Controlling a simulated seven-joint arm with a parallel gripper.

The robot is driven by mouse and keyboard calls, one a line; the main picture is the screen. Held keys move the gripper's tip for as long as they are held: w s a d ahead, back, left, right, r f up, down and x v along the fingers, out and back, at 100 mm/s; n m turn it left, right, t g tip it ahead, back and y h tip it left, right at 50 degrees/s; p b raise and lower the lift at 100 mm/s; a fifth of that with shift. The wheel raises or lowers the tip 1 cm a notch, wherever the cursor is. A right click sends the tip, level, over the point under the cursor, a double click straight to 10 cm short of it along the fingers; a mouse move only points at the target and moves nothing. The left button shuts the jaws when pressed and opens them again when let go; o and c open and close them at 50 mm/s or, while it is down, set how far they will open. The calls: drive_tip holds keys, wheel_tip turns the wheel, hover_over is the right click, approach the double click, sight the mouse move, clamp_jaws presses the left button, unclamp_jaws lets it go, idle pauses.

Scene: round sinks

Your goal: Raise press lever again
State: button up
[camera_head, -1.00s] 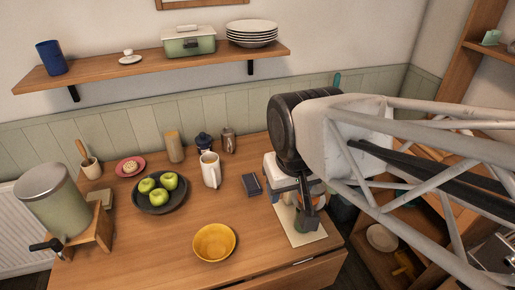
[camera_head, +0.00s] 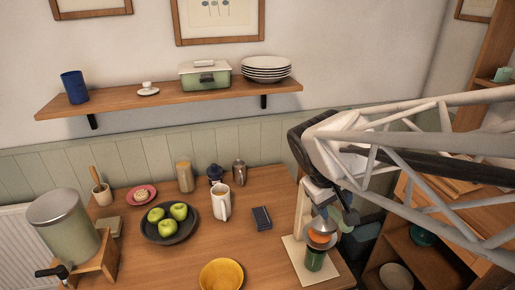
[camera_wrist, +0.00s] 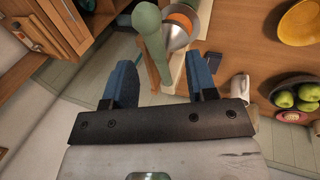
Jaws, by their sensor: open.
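The press stands at the right end of the table, with a wooden post (camera_head: 302,212) on a pale base (camera_head: 296,249). Its metal bowl holds something orange (camera_head: 320,237), above a green cup (camera_head: 315,259). The press lever's green handle (camera_wrist: 150,25) also shows at the right of the post in the head view (camera_head: 350,215). My gripper (camera_wrist: 161,72) is open, its blue fingers apart on either side of the handle's near end in the wrist view. I cannot tell whether they touch it. In the head view my arm hides part of the press top.
A yellow bowl (camera_head: 222,275), dark phone-like block (camera_head: 262,218), white mug (camera_head: 221,202) and plate of green apples (camera_head: 169,223) stand left of the press. A shelf (camera_head: 170,99) with dishes hangs above. An open wooden cabinet (camera_head: 425,262) is at the right.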

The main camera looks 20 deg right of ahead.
sight(340, 217)
drive_tip(key=shift+w+d+f, duration=0.1)
drive_tip(key=shift+w+d, duration=0.15)
drive_tip(key=shift+d, duration=0.35)
drive_tip(key=shift+f, duration=0.15)
drive_tip(key=shift+x, duration=3.75)
drive_tip(key=shift+d, duration=0.1)
drive_tip(key=shift+c, duration=0.3)
clamp_jaws()
